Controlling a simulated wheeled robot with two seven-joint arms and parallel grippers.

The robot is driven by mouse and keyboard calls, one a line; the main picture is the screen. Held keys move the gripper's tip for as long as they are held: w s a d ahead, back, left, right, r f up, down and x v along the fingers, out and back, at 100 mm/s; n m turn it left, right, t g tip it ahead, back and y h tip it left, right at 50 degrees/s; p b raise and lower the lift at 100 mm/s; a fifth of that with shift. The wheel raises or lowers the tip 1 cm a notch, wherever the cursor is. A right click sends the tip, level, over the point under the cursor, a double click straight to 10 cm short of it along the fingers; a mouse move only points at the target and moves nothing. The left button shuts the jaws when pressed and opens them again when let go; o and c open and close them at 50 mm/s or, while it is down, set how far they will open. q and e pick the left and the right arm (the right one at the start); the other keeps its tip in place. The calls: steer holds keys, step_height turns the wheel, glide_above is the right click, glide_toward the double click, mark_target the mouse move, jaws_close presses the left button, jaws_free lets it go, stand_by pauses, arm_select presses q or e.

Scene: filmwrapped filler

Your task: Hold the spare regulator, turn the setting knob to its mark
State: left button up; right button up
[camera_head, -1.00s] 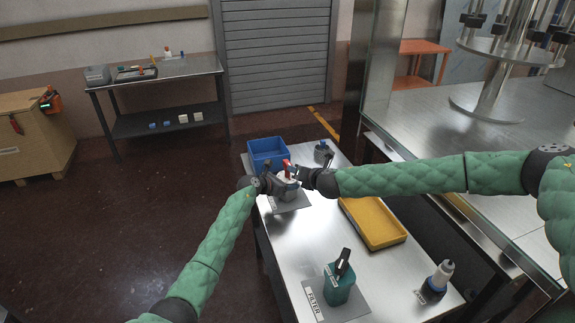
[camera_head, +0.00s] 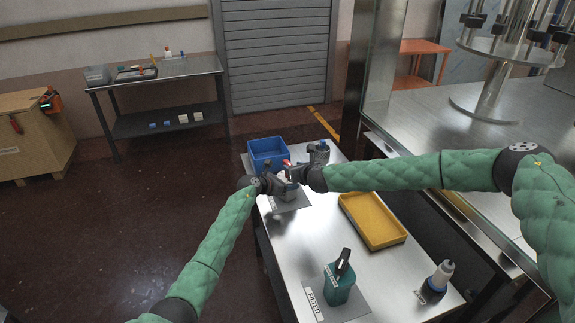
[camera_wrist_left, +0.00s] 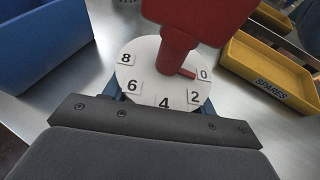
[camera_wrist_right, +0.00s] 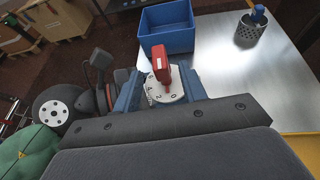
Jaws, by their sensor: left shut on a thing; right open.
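The spare regulator (camera_head: 288,196) stands upright on a grey mat near the back of the steel table, its body mostly hidden. Its white dial (camera_wrist_left: 138,62) carries the figures 0, 2, 4, 6 and 8. The red setting knob (camera_wrist_left: 178,42) rises from the dial's middle, its small pointer near 0, on the side toward 2. The knob also shows in the right wrist view (camera_wrist_right: 160,64). My left gripper (camera_head: 277,184) is shut on the regulator's body, below the dial. My right gripper (camera_wrist_right: 158,84) is open, its blue fingers either side of the dial and knob; contact cannot be told.
A blue bin (camera_head: 267,148) stands just behind the regulator, and a perforated metal cup (camera_head: 319,153) behind right. A yellow SPARES tray (camera_head: 372,221), a teal container (camera_head: 338,287) on a FILTER mat and a white-topped bottle (camera_head: 437,281) stand nearer. Bare table lies between them.

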mark_target(290, 165)
steer(key=shift+x, duration=3.15)
steer(key=shift+r, duration=0.1)
jaws_close()
